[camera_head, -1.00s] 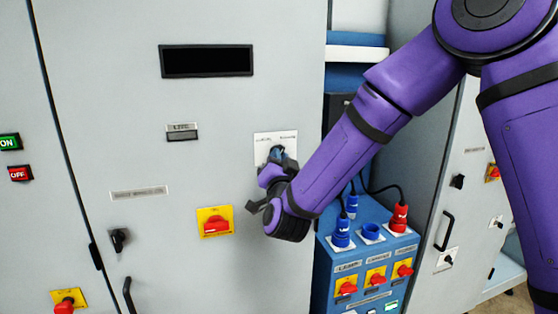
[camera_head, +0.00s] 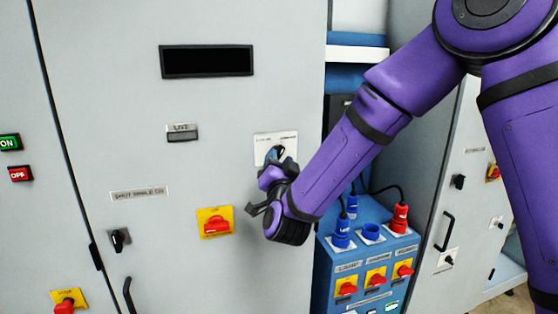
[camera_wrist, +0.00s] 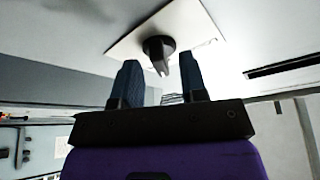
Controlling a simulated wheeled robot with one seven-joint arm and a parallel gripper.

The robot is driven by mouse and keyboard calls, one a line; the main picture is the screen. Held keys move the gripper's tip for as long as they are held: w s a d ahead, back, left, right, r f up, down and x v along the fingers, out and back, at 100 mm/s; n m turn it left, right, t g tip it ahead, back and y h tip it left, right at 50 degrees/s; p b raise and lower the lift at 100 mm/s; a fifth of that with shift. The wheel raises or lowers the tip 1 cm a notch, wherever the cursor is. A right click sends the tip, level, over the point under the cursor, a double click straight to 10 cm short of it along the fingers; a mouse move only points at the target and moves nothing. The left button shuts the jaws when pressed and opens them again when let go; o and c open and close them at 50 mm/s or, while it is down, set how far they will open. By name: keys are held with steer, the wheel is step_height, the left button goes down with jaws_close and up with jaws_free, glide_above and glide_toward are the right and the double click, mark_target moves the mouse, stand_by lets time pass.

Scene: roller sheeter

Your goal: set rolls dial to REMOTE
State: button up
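The dial on a white labelled plate (camera_head: 270,144) is on the grey cabinet face in the head view, partly hidden by my gripper (camera_head: 276,156). In the wrist view the black dial knob (camera_wrist: 158,50) stands out from its white plate (camera_wrist: 190,30), with its pointer ridge facing me. My gripper (camera_wrist: 160,80) is open there, its two dark blue fingers apart on either side below the knob. The fingers do not appear to close on the knob. The plate's lettering is too small to read.
A yellow-backed red switch (camera_head: 215,223) is left of my wrist, with a black display (camera_head: 206,61) above. A blue socket box (camera_head: 365,250) with plugs and red switches stands lower right. A small black knob (camera_head: 119,239) is lower left.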

steer(key=v, duration=1)
stand_by(0.3)
steer(key=s+d+r+n+g+y, duration=0.2)
steer(key=d+r+n+g, duration=0.45)
steer(key=d+g, duration=0.4)
steer(key=s+d+r+g+h, duration=0.1)
steer(key=s+d+g+h, duration=0.2)
steer(key=s+d, duration=1.5)
steer(key=s+g, duration=0.3)
steer(key=s, duration=0.1)
steer(key=shift+r+m+h, duration=0.2)
steer(key=shift+m+h, duration=0.1)
steer(key=shift+m, duration=0.05)
